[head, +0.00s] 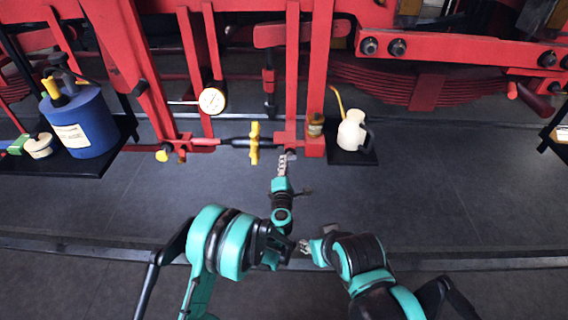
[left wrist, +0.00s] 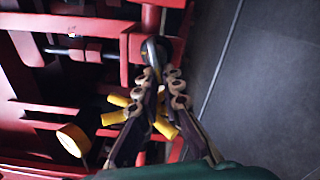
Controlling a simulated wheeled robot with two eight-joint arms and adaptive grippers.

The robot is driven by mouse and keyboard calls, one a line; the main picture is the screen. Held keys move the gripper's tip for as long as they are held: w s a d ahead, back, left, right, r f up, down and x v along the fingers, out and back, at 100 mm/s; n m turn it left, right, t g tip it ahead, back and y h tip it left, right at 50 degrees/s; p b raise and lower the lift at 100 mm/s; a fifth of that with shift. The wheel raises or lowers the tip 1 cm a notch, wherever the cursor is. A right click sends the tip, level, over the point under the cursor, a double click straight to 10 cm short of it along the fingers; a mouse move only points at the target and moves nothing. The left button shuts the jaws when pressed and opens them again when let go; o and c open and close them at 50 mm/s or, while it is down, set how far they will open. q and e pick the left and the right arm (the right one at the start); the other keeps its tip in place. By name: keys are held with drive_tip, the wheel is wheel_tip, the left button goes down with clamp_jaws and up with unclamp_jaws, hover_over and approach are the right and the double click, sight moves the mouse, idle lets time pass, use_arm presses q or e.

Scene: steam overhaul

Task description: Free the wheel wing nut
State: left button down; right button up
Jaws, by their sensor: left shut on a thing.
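My left gripper (head: 284,160) reaches up to the foot of a red upright bracket, just right of a yellow winged handwheel (head: 254,142) on a dark rod. In the left wrist view its fingers (left wrist: 163,75) are closed together at a dark, rounded metal piece (left wrist: 152,50) at the bracket. I take this piece to be the wheel wing nut; the fingers hide much of it. The yellow handwheel's arms (left wrist: 118,117) show behind and between the fingers there. My right gripper (head: 304,246) is low in the middle, away from the bracket; its jaws are too small to read.
A white oil can (head: 352,132) stands on a dark shelf right of the bracket. A round white gauge (head: 212,100) is above left. A blue canister (head: 80,122) stands on the left shelf. Red frame bars crowd the work area; the grey floor in front is open.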

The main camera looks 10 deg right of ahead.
use_arm(q)
drive_tip(key=shift+d, duration=0.1)
idle(0.3)
drive_tip(key=c, duration=1.7)
unclamp_jaws()
drive_tip(key=v, duration=0.7)
drive_tip(key=shift+s, duration=0.2)
